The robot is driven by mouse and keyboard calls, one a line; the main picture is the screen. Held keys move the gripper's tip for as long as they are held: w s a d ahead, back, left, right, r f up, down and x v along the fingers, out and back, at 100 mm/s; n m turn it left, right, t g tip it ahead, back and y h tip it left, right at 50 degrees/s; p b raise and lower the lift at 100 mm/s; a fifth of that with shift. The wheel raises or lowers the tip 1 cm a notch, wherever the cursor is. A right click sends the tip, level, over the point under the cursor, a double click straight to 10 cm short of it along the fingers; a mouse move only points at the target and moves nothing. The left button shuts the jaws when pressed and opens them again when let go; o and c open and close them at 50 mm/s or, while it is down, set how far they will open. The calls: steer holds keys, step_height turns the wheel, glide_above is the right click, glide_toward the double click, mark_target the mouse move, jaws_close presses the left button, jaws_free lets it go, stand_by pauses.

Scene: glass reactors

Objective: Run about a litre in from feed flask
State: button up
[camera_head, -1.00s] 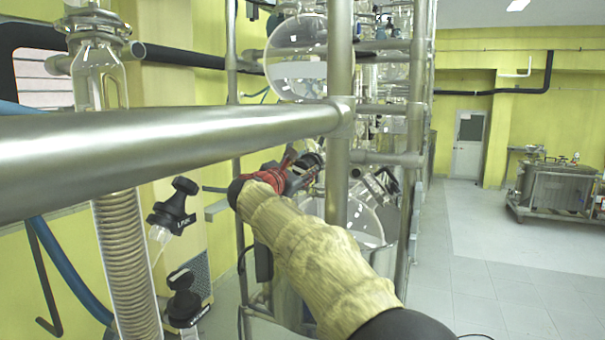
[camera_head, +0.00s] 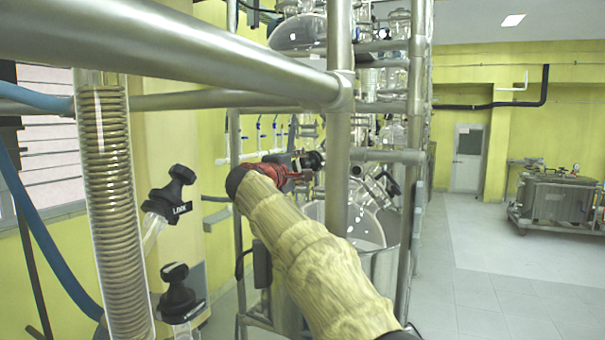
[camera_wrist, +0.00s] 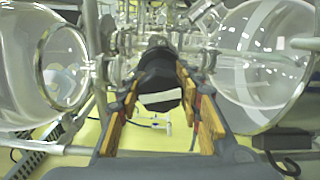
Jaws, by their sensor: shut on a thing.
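My gripper (camera_wrist: 158,82) is shut on a black valve knob (camera_wrist: 160,76) with a pale label, seen between the orange finger pads in the wrist view. In the head view my gripper (camera_head: 303,163) is small, beside a steel upright, and the knob cannot be made out there. A round glass flask (camera_head: 297,32), perhaps the feed flask, hangs above my gripper; no label or liquid level is readable. A large glass vessel (camera_head: 362,226) stands below, behind the upright. The wrist view shows a round glass vessel on the left (camera_wrist: 42,62) and another on the right (camera_wrist: 258,68).
A thick steel rail (camera_head: 190,45) crosses close in front, joined to a steel upright (camera_head: 338,130). A coiled glass condenser (camera_head: 112,200) and two black knobs (camera_head: 170,195) (camera_head: 180,296) stand at left. Open floor (camera_head: 490,265) lies at right, with a steel tank (camera_head: 560,197).

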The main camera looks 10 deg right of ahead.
steer(key=m, duration=0.3)
steer(key=shift+f+b, duration=0.1)
steer(key=shift+b, duration=0.25)
steer(key=shift+f+m, duration=0.1)
steer(key=shift+m, duration=1.2)
steer(key=o, duration=1.2)
steer(key=shift+o, duration=0.2)
steer(key=v, duration=1.2)
